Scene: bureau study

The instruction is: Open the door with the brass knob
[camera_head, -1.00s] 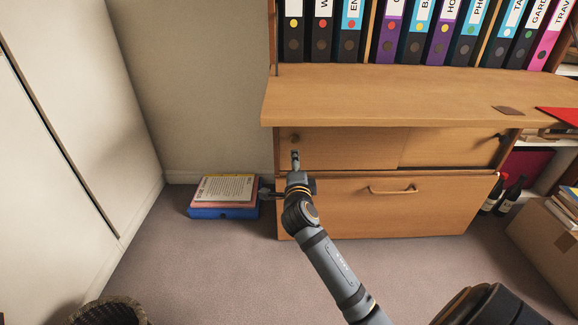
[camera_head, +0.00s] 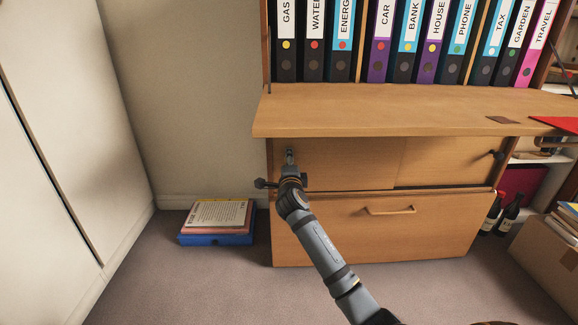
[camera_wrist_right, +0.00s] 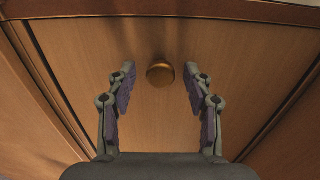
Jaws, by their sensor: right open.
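The brass knob (camera_wrist_right: 160,74) is round and sits on the wooden door (camera_wrist_right: 145,110) in the right wrist view. My right gripper (camera_wrist_right: 157,82) is open, with one finger on each side of the knob and a gap on both sides. I cannot tell how far the fingertips are from the door. In the head view, the door (camera_head: 350,160) is the left of two panels under the desk top. My right gripper (camera_head: 290,158) is in front of its upper left part and hides the knob there. The door looks closed. My left gripper is out of view.
The desk top (camera_head: 400,115) overhangs the doors. A drawer (camera_head: 350,235) with a bar handle (camera_head: 390,210) is below. The right panel (camera_head: 445,165) has a dark knob (camera_head: 497,155). Papers on a blue box (camera_head: 215,238) lie on the floor at left; bottles (camera_head: 508,215) stand right.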

